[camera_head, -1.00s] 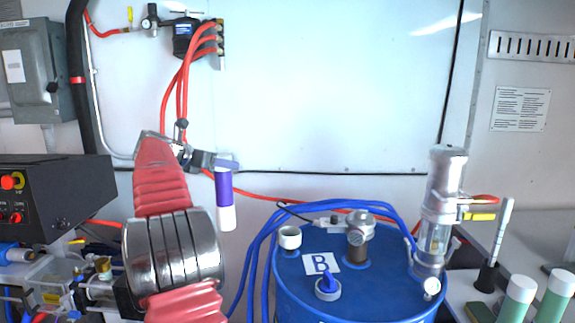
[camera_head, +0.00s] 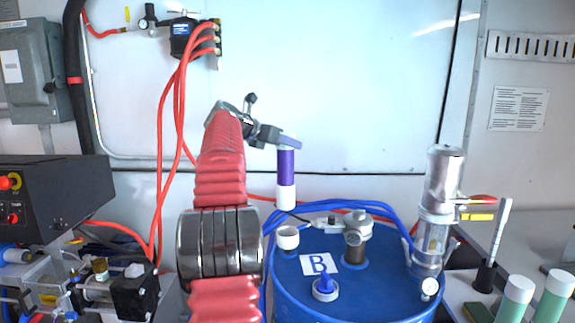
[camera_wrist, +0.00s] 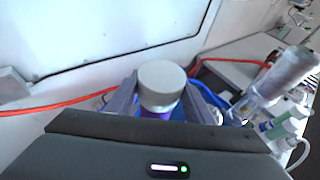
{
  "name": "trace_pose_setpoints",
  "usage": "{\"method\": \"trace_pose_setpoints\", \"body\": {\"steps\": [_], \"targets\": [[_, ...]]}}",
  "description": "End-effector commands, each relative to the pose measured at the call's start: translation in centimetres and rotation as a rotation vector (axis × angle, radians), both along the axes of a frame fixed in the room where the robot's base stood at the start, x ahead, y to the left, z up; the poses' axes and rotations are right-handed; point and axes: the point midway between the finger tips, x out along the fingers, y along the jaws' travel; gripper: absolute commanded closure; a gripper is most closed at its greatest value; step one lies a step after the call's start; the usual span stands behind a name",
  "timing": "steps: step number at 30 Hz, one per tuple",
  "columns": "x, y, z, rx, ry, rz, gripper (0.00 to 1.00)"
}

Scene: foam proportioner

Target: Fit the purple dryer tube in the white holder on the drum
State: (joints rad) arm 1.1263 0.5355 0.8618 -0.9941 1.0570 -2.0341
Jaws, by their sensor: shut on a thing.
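The purple dryer tube (camera_head: 286,169) has a white lower end and hangs upright from my gripper (camera_head: 287,141). My gripper is shut on its top part. In the wrist view, the tube's pale round cap (camera_wrist: 161,80) shows between the two fingers of my gripper (camera_wrist: 160,97). The white holder (camera_head: 288,237) is a short open cup on the left part of the blue drum's top (camera_head: 395,283). In the head view, the tube's lower end appears just above the holder. I cannot tell whether the two line up in depth.
A metal fitting (camera_head: 356,238) and a blue-and-white cap (camera_head: 326,286) stand on the drum near the holder. Blue hoses (camera_head: 330,205) loop behind it. A clear metal-topped cylinder (camera_head: 437,205) rises at the drum's right. Red hoses (camera_head: 170,130) hang at the left.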

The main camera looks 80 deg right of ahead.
Motion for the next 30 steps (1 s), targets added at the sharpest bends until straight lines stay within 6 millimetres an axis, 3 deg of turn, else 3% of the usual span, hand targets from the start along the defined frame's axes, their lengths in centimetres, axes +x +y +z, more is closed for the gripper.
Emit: {"method": "trace_pose_setpoints", "body": {"steps": [4, 17, 25, 30], "targets": [[-1.2, -0.3, 0.5, -0.003, 0.0, -0.01, 1.0], [-1.2, -0.2, -1.9, -0.002, 0.001, -0.01, 1.0], [-1.2, -0.3, -5.5, 0.0, 0.002, -0.01, 1.0], [-1.3, -0.3, -6.5, -0.003, 0.001, -0.011, 1.0]]}}
